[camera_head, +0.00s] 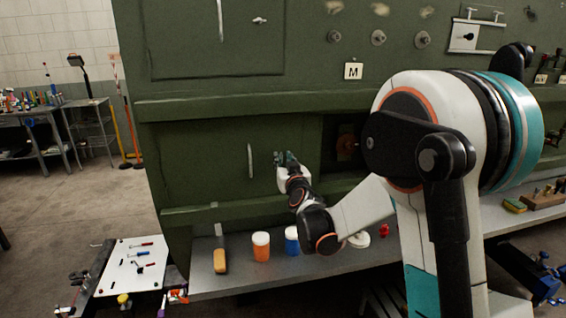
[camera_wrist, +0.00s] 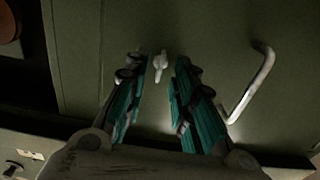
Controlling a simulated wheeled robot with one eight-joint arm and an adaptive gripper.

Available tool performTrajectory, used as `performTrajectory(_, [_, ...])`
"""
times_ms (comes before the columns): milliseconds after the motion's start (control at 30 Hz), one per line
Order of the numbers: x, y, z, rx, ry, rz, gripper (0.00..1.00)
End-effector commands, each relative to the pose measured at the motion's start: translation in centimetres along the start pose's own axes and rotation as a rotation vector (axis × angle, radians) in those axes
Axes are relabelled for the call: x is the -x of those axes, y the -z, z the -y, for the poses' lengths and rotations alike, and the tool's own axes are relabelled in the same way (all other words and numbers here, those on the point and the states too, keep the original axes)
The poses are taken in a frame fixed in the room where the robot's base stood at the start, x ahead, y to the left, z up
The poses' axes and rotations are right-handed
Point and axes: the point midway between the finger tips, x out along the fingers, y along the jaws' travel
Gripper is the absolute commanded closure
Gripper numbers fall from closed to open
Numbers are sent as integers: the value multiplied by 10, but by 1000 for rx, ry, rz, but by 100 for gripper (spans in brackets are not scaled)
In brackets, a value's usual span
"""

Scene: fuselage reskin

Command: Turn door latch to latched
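The door latch (camera_wrist: 160,66) is a small pale lever on a green door (camera_wrist: 225,30). In the wrist view it shows between the two teal fingers of my gripper (camera_wrist: 162,72). The fingers are apart and do not visibly touch the latch. The lever is roughly upright in that view. A bent door handle (camera_wrist: 250,85) is to the right of the fingers. In the head view my gripper (camera_head: 285,158) is in front of the lower door (camera_head: 205,165), right of its pale vertical handle (camera_head: 250,160). It hides the latch there.
An upper door has another small latch (camera_head: 260,20). A dark opening with a reddish part (camera_head: 347,145) is right of the lower door. The shelf below (camera_head: 240,283) holds a brush (camera_head: 220,260), an orange jar (camera_head: 261,248) and a blue jar (camera_head: 291,240).

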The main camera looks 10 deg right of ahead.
Motion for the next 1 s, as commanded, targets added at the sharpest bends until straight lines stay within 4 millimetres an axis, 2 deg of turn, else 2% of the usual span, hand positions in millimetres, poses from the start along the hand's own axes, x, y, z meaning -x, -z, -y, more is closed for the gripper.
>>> performTrajectory(133, [-10, 0, 0, -1, 0, 0, 76])
performTrajectory(433, [-11, 0, 0, -1, 0, 0, 76])
performTrajectory(467, [-11, 0, 0, -1, 0, 0, 80])
performTrajectory(533, [-11, 0, 0, -1, 0, 0, 96])
performTrajectory(567, [-11, 0, 0, -1, 0, 0, 100])
performTrajectory(1000, [-11, 0, 0, -30, 0, 0, 100])
